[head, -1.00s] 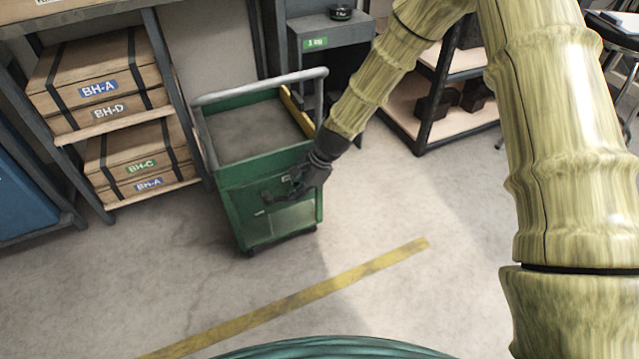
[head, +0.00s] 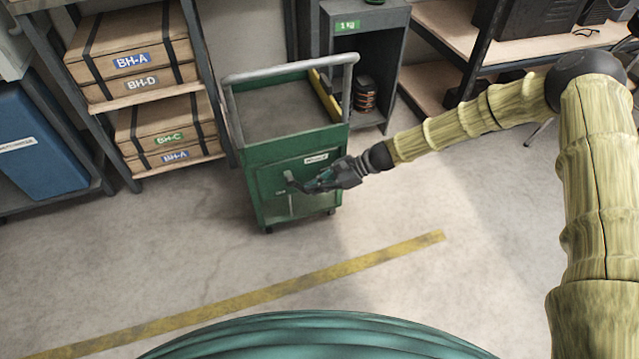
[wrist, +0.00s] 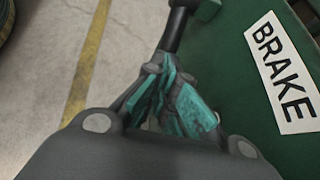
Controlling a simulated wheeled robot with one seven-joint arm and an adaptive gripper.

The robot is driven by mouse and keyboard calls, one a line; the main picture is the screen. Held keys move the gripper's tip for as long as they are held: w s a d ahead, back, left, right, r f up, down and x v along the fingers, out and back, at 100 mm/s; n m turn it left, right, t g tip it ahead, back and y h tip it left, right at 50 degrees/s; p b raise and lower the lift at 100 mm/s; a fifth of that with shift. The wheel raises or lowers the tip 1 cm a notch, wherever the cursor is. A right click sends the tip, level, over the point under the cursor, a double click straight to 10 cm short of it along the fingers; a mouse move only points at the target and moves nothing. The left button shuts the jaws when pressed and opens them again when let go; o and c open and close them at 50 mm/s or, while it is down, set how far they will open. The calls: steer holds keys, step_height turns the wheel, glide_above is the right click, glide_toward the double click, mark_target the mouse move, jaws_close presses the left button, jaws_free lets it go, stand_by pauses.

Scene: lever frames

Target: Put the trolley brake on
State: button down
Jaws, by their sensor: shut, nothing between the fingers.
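The green trolley (head: 268,165) stands on the floor with its grey push handle toward the top. A dark brake lever (head: 291,181) sticks out from its front panel. A white label at the panel's upper right reads BRAKE in the wrist view (wrist: 283,72). My gripper (head: 314,185) is shut and empty, reaching in from the right in front of the panel. In the wrist view my gripper's teal-padded fingertips (wrist: 168,70) are together, close to the end of the dark lever (wrist: 177,30). Whether they touch it I cannot tell.
A shelf with wooden boxes (head: 160,140) stands left of the trolley. A grey cabinet (head: 370,50) is behind it, and another shelf (head: 425,85) at the back right. The floor in front is clear, with a yellow line (head: 300,292).

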mark_target(309, 194)
steer(key=shift+s+a+f+g+y, duration=0.15)
steer(key=shift+s+a+f+y, duration=0.05)
steer(key=shift+a+f+y, duration=0.3)
steer(key=shift+s+a+f+g+y, duration=0.15)
steer(key=shift+a+f+y, duration=0.25)
steer(key=shift+f+y, duration=0.15)
steer(key=f+p+v, duration=0.1)
steer(key=p+v, duration=0.3)
steer(key=v, duration=1)
steer(key=shift+d, duration=0.2)
steer(key=shift+w, duration=0.1)
